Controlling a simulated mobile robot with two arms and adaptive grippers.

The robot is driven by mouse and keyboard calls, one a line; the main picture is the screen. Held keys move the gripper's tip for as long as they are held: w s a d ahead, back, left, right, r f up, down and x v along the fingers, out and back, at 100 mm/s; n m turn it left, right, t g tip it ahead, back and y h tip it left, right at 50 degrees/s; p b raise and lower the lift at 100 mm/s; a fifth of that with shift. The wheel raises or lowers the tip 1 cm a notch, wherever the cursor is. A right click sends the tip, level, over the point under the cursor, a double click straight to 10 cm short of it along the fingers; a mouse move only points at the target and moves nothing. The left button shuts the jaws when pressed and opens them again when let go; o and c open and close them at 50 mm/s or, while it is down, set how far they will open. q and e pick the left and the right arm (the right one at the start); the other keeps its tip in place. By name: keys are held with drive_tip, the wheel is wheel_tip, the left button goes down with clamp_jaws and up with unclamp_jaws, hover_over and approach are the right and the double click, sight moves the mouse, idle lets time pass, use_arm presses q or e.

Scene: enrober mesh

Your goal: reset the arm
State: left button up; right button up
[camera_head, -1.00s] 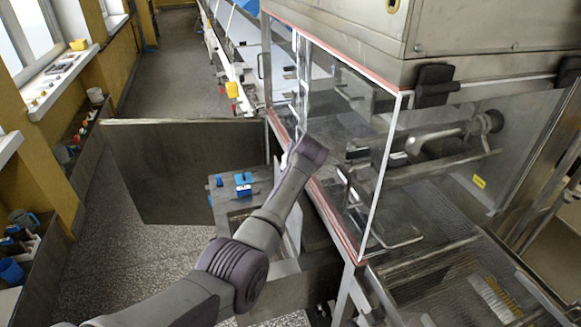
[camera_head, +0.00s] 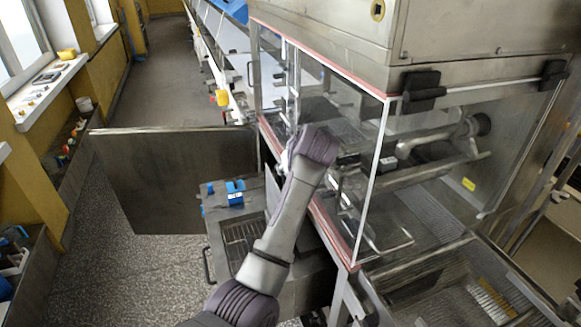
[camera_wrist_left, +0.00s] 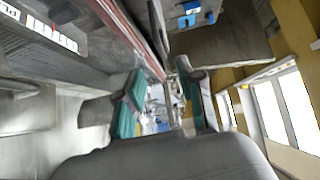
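My left arm rises from the bottom middle of the head view, and its wrist end is in front of the clear guard panel (camera_head: 335,150) of the machine. My left gripper is hidden there. In the left wrist view my left gripper (camera_wrist_left: 160,75) has its two teal-padded fingers spread apart, with nothing seen between them. My right gripper is in neither view now.
The steel machine (camera_head: 470,45) stands close on the right. A metal stand with a wire rack (camera_head: 240,238) and a blue fitting (camera_head: 235,192) is left of my arm. A dark upright panel (camera_head: 175,175) stands beyond it. Speckled floor (camera_head: 150,270) is clear at lower left.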

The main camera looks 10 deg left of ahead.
use_arm(q)
drive_tip(key=shift+f, duration=0.1)
drive_tip(key=s+a+f+m+g+h, duration=0.1)
drive_tip(key=s+a+f+m, duration=0.15)
drive_tip(key=s+f, duration=0.7)
drive_tip(key=s+a+f+m+g+h, duration=0.1)
drive_tip(key=s+a+f, duration=0.2)
drive_tip(key=s+f, duration=0.7)
drive_tip(key=s+d+m+g+h, duration=0.1)
drive_tip(key=s+m+g+h, duration=0.35)
drive_tip(key=s, duration=1.95)
wheel_tip(320, 180, down, 28)
drive_tip(key=s+m+t+y+b, duration=0.1)
drive_tip(key=s+y, duration=0.1)
drive_tip(key=s+a+f+g, duration=0.1)
drive_tip(key=s+a+f, duration=0.2)
drive_tip(key=s+f, duration=1.3)
drive_tip(key=shift+s+f+b, duration=0.15)
drive_tip(key=shift+f+b, duration=0.1)
drive_tip(key=shift+b, duration=0.1)
